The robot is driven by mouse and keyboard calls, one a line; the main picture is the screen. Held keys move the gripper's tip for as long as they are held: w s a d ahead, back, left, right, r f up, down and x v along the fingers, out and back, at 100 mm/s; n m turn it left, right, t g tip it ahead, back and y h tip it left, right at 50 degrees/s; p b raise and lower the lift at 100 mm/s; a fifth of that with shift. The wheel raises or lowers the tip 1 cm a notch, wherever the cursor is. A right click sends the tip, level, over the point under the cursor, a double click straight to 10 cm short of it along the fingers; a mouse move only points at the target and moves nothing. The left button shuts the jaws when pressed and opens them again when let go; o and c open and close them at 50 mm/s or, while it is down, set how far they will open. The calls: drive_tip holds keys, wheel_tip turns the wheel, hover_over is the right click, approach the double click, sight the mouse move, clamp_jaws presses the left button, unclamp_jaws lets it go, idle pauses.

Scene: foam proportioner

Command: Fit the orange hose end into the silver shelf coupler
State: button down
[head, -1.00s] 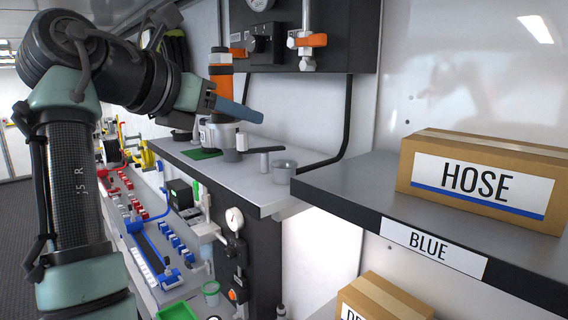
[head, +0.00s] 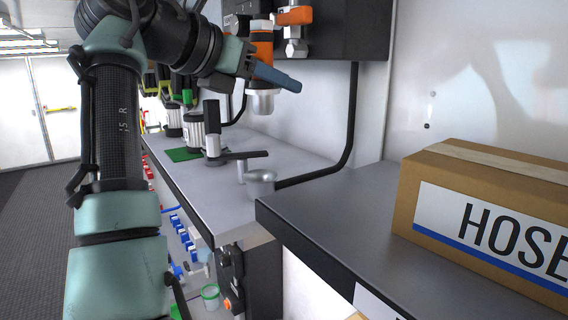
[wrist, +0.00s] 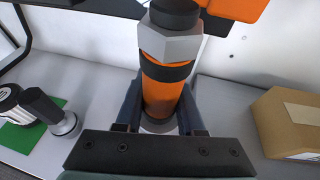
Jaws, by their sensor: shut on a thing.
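The orange hose end (head: 262,48) is upright in the air above the shelf, its silver lower end (head: 262,102) pointing down. My gripper (head: 268,72) is shut around it, blue-grey fingers on both sides. In the wrist view, the hose end (wrist: 163,95) stands between the fingers, with a grey hex collar and black top. A silver cup-like fitting (head: 261,183), which looks like the shelf coupler, sits near the shelf's front corner, below the hose end and apart from it. I cannot make out the coupler in the wrist view.
A black-handled silver fitting (head: 213,140) and a green mat (head: 184,154) are on the grey shelf (head: 205,189). A black pipe (head: 350,115) runs up the wall. A dark panel with an orange-handled valve (head: 295,17) hangs behind. A HOSE box (head: 430,205) stands at right.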

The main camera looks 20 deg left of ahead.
sight(271, 110)
drive_tip(key=f, duration=0.1)
drive_tip(key=f+p, duration=0.1)
drive_tip(key=s+f, duration=0.1)
drive_tip(key=f, duration=0.1)
drive_tip(key=shift+a+p, duration=0.3)
wheel_tip(271, 110, down, 6)
drive_tip(key=shift+w+r+p, duration=0.1)
drive_tip(key=shift+r+p, duration=0.15)
drive_tip(key=shift+p, duration=0.8)
drive_tip(key=shift+w+d+f, duration=0.1)
drive_tip(key=shift+f, duration=0.35)
